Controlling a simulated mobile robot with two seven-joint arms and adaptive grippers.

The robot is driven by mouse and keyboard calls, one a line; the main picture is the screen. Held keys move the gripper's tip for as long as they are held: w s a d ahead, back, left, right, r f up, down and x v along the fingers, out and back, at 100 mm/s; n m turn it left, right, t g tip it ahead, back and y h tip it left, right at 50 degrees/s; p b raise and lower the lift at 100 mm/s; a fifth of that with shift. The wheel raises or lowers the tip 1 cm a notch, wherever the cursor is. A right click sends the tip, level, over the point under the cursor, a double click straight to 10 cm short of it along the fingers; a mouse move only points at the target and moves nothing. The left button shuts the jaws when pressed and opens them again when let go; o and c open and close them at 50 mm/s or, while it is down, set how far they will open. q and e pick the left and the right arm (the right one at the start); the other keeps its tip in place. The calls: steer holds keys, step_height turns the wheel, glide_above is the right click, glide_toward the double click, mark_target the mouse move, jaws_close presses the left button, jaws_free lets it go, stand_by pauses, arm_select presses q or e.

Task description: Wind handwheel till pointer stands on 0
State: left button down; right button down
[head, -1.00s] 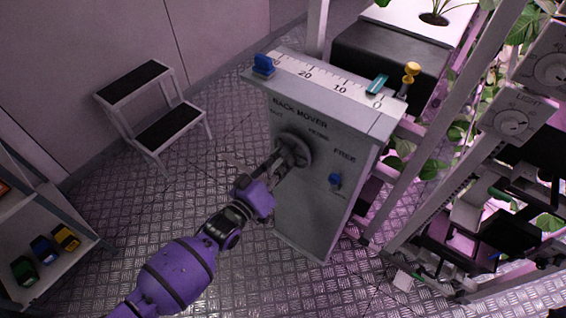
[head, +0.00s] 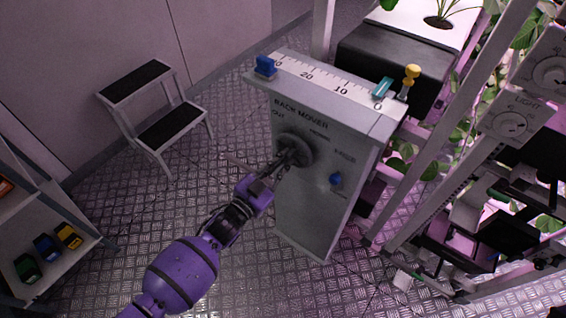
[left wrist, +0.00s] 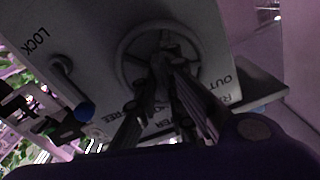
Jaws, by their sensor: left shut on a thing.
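The grey handwheel (head: 308,146) is on the front face of a grey box marked RACK MOVER (head: 320,215). My left gripper (head: 287,157) is shut on the wheel's middle; the wrist view shows its fingers (left wrist: 165,68) at the hub, inside the wheel rim (left wrist: 121,62). The fingers hide part of the hub. A white scale (head: 325,79) runs along the box top, with 0 at its right end. A teal pointer (head: 383,87) stands at the right end, close to the 0 mark; the exact alignment is hard to tell. My right gripper is not in view.
A blue-knobbed lever (head: 335,179) sits on the box face, right of the wheel. A step stool (head: 155,110) stands left, plant racks right. Floor before the box is clear.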

arm_select(q)
steer(key=shift+r+m, duration=0.1)
steer(key=shift+m, duration=1.6)
steer(key=c, duration=1.8)
jaws_free()
steer(key=shift+c, duration=0.2)
steer(key=shift+a, duration=0.1)
steer(key=v, duration=1.2)
